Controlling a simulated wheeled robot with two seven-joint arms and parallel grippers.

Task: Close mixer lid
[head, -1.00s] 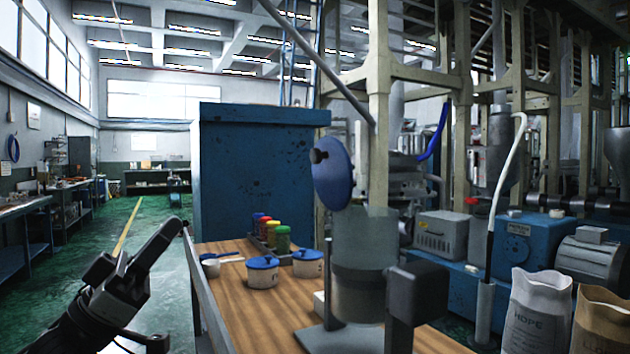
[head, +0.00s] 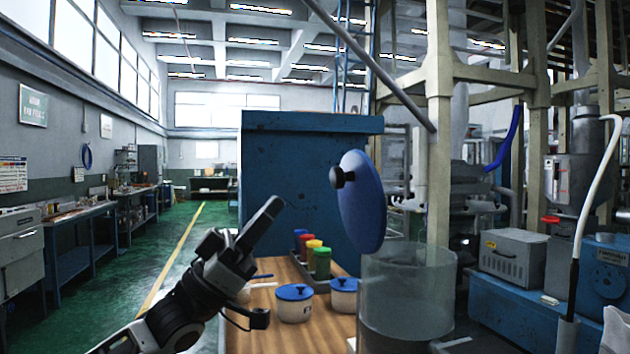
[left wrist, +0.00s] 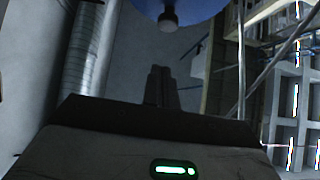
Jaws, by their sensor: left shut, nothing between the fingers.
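The mixer lid (head: 365,202) is a blue disc with a dark knob. It stands open, nearly upright, above the back rim of the clear cylindrical mixer (head: 405,290). In the left wrist view the lid (left wrist: 180,6) and its knob show at the top edge, beyond the fingers. My left gripper (head: 271,205) points up and to the right, left of the lid and apart from it. Its fingers are together and empty, and they also show in the left wrist view (left wrist: 161,75). My right gripper is not in view.
A wooden table (head: 285,270) carries two white pots with blue lids (head: 294,303) and a rack of coloured-capped jars (head: 318,262). A large blue cabinet (head: 290,180) stands behind. Green floor (head: 190,235) is open at the left.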

